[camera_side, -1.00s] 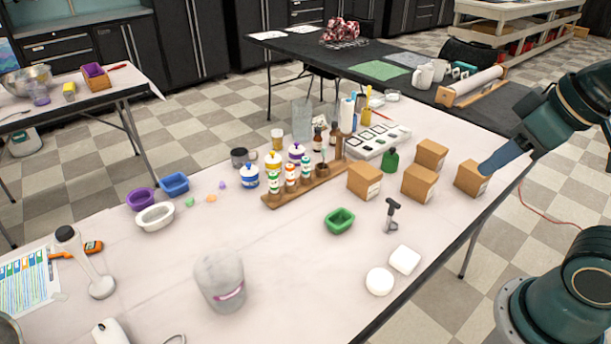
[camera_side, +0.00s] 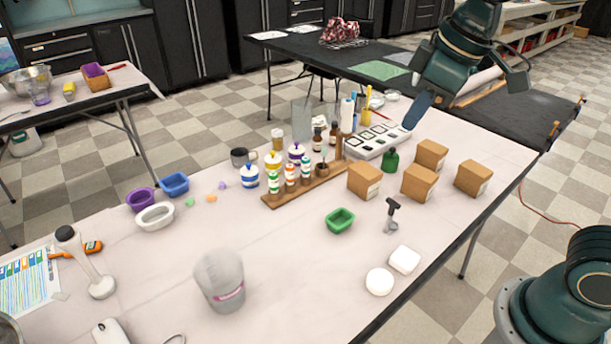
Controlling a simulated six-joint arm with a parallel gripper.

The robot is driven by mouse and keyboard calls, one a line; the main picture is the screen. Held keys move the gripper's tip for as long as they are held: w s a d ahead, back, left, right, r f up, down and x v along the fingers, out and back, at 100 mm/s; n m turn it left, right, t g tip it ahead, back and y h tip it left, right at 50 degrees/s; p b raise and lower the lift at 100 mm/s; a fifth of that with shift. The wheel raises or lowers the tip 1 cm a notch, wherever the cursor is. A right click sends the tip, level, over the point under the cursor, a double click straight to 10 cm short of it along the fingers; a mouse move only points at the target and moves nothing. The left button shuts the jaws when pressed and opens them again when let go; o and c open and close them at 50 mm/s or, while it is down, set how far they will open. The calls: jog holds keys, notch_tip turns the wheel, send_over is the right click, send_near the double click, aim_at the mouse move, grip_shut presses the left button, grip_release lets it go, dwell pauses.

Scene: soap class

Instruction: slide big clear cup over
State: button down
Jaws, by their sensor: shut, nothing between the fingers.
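A tall clear cup (camera_side: 301,120) stands upright at the back of the white table, behind the row of bottles, which hides its lower part. A large frosted grey cup (camera_side: 219,280) with a pink mark stands at the front middle of the table. I cannot tell for sure which is the big clear cup. My gripper (camera_side: 418,108) is shut and empty, its blue fingers pointing down above the back right of the table. It is apart from both cups, to the right of the tall clear one.
Several cardboard boxes (camera_side: 419,183) stand at the right. A wooden rack (camera_side: 308,186) holds bottles. The table between the grey cup and green soap mould (camera_side: 340,221) is clear.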

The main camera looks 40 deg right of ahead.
jog(key=w+a+f+n+g, duration=0.1)
jog(key=w+a+f+n, duration=0.15)
jog(key=w+a, duration=0.55)
jog(key=n+g, duration=0.2)
jog(key=n, duration=0.5)
send_over(233, 265)
jog(key=s+d, duration=0.3)
jog(key=d, duration=0.1)
notch_tip(233, 265, down, 12)
jog(key=a+f+n+g, duration=0.1)
jog(key=a+f+n, duration=0.2)
jog(key=a+f, duration=0.5)
notch_tip(233, 265, down, 2)
jog(key=shift+w+a+h, duration=0.3)
jog(key=shift+w+a, duration=0.1)
jog(key=shift+f, duration=0.15)
notch_tip(233, 265, down, 9)
jog(key=shift+f, duration=0.15)
jog(key=shift+d+f, duration=0.2)
jog(key=shift+d, duration=1.85)
